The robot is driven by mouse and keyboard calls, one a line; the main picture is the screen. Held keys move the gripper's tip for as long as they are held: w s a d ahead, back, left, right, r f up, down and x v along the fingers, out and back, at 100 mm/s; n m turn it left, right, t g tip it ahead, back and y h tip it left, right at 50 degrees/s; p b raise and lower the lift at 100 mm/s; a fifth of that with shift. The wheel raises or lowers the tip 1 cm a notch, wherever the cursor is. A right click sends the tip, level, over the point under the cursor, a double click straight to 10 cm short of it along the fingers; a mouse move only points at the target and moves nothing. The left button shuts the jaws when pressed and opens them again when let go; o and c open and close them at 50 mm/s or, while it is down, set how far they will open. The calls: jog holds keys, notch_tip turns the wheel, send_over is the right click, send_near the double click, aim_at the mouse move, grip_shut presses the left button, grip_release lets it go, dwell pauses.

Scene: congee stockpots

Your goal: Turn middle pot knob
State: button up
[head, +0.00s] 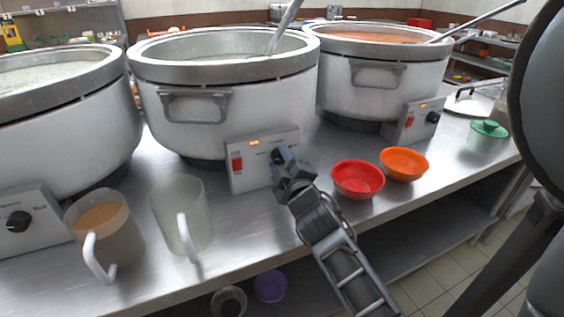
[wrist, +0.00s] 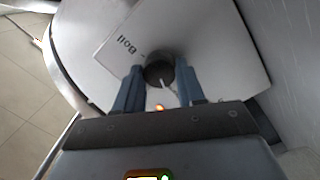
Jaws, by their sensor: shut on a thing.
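The middle pot (head: 225,90) is a large silver-white stockpot with a ladle handle sticking out of it. Its control box (head: 250,170) at the front base has a red switch and a lit orange light. The black knob is mostly hidden behind my gripper (head: 284,160) in the head view. In the wrist view the round dark knob (wrist: 159,70) with a pale pointer line sits between the fingers of my gripper (wrist: 160,82). The fingers are shut on its two sides. The word "Boil" shows on the panel (wrist: 115,45) beside it.
A clear jug (head: 182,215) and a jug of orange-brown liquid (head: 100,225) stand left of my gripper. Red (head: 357,180) and orange (head: 404,163) bowls stand close on its right. Other pots with control boxes flank the middle one on the steel counter (head: 135,175).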

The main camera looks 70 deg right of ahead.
jog(key=shift+m, duration=0.4)
jog(key=shift+c, duration=0.3)
jog(key=shift+m+b, duration=0.35)
jog(key=shift+m, duration=0.65)
jog(key=m, duration=0.3)
jog(key=shift+y, duration=0.4)
jog(key=m, duration=0.3)
jog(key=shift+r+m, duration=0.15)
jog(key=shift+m, duration=0.25)
jog(key=shift+s+m+y, duration=0.1)
jog(key=shift+m+y, duration=0.3)
jog(key=shift+m, duration=1.3)
jog(key=o, duration=1)
jog(key=shift+d, duration=0.1)
jog(key=shift+o, duration=0.2)
